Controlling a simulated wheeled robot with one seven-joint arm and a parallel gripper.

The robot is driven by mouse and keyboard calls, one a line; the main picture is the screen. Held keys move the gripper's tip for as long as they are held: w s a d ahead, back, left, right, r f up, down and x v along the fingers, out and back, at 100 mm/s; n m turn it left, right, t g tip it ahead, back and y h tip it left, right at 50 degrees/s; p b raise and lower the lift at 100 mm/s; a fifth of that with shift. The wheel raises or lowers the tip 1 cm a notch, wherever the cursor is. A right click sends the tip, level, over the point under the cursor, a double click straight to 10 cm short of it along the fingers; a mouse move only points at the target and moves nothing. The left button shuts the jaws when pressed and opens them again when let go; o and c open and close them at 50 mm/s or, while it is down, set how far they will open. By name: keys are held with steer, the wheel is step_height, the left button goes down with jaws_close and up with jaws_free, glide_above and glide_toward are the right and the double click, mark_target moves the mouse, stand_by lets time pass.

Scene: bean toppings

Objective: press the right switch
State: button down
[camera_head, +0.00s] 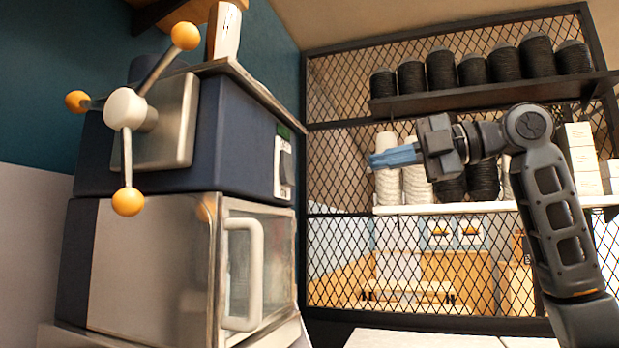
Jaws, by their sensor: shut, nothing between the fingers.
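A dark blue machine (238,135) stands at the left, with a white switch panel (284,168) on its right-hand face. A small green patch sits at the panel's top, and a dark switch shows near its lower part. The panel is seen at a steep angle, so I cannot tell its separate switches apart. My gripper (372,160) has blue fingers that are shut and empty. It is in the air to the right of the panel, pointing left toward it, with a visible gap between them in the picture.
A three-armed handle (126,110) with orange knobs sticks out of the machine's left part. Below is a glass-doored compartment with a pale handle (243,275). Behind my arm, a mesh partition (340,100) carries shelves with black spools (505,62) and white cones.

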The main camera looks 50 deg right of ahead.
mark_target(292, 182)
steer(key=shift+w, duration=0.1)
steer(key=p+x, duration=0.3)
steer(key=x, duration=1)
steer(key=shift+w+a+p, duration=0.15)
steer(key=shift+w+p, duration=0.05)
steer(key=shift+p, duration=0.15)
steer(key=shift+w, duration=0.2)
steer(key=shift+f, duration=0.1)
steer(key=shift+a, duration=0.1)
steer(key=shift+w+a+f+t+b, duration=0.15)
steer(key=shift+w+f+t+b, duration=0.25)
steer(key=shift+b, duration=0.75)
steer(key=shift+s+r+p, duration=0.2)
steer(key=shift+r+p, duration=0.15)
steer(key=shift+p, duration=0.1)
steer(key=shift+f, duration=0.1)
